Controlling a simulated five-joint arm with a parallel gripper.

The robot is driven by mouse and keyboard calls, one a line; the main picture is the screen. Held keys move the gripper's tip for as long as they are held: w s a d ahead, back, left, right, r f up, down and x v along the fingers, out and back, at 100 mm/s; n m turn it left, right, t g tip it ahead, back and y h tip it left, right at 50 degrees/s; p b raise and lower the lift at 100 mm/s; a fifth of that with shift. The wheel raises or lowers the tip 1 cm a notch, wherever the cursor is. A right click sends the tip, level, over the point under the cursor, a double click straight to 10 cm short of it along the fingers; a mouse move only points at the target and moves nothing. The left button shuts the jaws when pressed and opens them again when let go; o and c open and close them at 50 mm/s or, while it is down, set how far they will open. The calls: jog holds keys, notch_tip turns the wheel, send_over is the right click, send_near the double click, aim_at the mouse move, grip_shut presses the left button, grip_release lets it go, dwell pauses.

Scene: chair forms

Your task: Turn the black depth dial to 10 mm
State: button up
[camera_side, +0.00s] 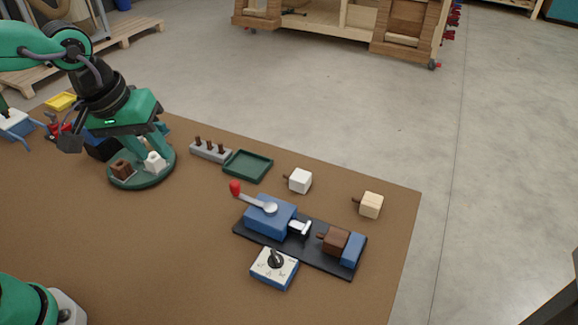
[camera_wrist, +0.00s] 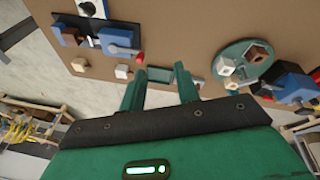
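The black depth dial (camera_side: 275,259) sits on top of a small blue box with a white marked face (camera_side: 263,271), at the front of the work area in the side view. Its marks are too small to read. In the wrist view the dial box (camera_wrist: 90,9) is at the top edge, partly cut off. My gripper (camera_side: 157,141) is far to the left of the dial, above the round green plate. In the wrist view my gripper (camera_wrist: 157,76) has its two green fingers apart with nothing held between them.
A blue machine (camera_side: 268,217) with a red-tipped lever stands on a black base behind the dial, with a brown block (camera_side: 336,241) at its right. A green tray (camera_side: 248,166), a grey peg rack (camera_side: 210,151), a white block (camera_side: 300,180) and a pale wooden block (camera_side: 370,204) lie behind. The table left of the dial is clear.

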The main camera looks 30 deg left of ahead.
jog(key=w+d+f+n+g, duration=0.1)
jog(key=w+d+f, duration=0.1)
jog(key=d, duration=0.3)
jog(key=w+d+f+n+g, duration=0.1)
jog(key=w+d+f+n, duration=0.15)
jog(key=d, duration=0.25)
jog(key=n+g+y, duration=0.1)
jog(key=n, duration=0.2)
send_over(276, 255)
jog(key=shift+m, duration=0.25)
notch_tip(276, 255, down, 8)
jog(key=shift+f, duration=0.1)
jog(key=shift+f, duration=0.1)
jog(key=shift+f, duration=3.8)
jog(key=shift+c, duration=0.4)
grip_shut()
